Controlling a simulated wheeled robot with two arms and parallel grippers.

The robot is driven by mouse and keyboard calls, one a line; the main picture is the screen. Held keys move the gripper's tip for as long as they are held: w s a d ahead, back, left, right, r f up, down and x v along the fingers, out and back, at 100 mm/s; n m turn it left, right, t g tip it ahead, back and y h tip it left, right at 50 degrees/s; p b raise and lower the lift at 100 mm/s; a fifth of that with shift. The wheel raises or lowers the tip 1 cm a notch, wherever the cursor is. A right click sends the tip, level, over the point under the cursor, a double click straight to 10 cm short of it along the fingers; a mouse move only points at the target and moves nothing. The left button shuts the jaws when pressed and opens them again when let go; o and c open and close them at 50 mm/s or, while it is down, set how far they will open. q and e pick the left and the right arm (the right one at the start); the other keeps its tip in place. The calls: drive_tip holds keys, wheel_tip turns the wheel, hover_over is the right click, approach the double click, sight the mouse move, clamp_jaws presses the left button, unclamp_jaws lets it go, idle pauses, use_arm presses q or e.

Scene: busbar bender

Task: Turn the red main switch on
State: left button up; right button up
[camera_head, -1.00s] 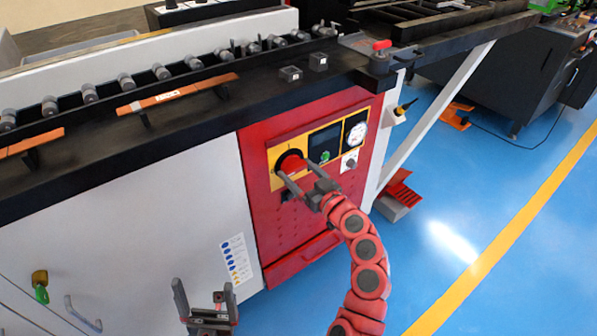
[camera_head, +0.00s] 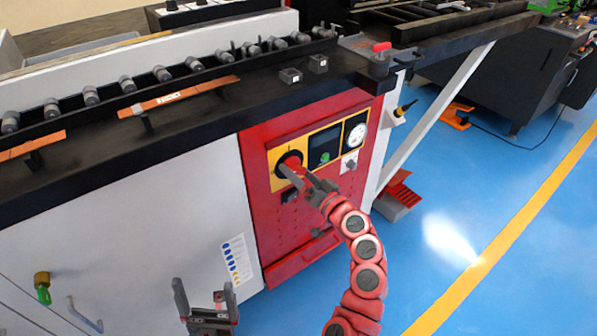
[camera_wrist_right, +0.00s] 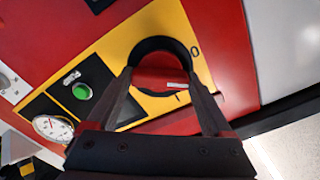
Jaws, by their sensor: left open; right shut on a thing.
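The red main switch (camera_head: 291,159) is a round knob in a black ring on the yellow plate of the red machine front. In the right wrist view the red knob (camera_wrist_right: 158,76) sits between my two fingers, with a "0" beside the ring at upper right and an "I" mark below it. A small white mark on the knob lies on the side near the "I". My right gripper (camera_head: 294,172) is shut on the knob and partly hides it in the head view. My left gripper (camera_head: 204,286) is open and empty, low in front of the white cabinet.
A green button (camera_wrist_right: 82,91) and a round gauge (camera_wrist_right: 53,127) sit beside the switch on the same plate. The black machine table edge (camera_head: 200,155) runs above. Blue floor (camera_head: 470,200) is open to the right.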

drive_tip(key=m+p, duration=0.2)
drive_tip(key=m, duration=0.3)
drive_tip(key=shift+r+m, duration=0.1)
drive_tip(key=shift+m, duration=0.3)
drive_tip(key=m+p, duration=0.2)
drive_tip(key=m, duration=0.2)
drive_tip(key=shift+m, duration=0.7)
drive_tip(key=o, duration=1.1)
drive_tip(key=shift+o, duration=0.2)
drive_tip(key=v, duration=1.7)
drive_tip(key=shift+s+d, duration=0.15)
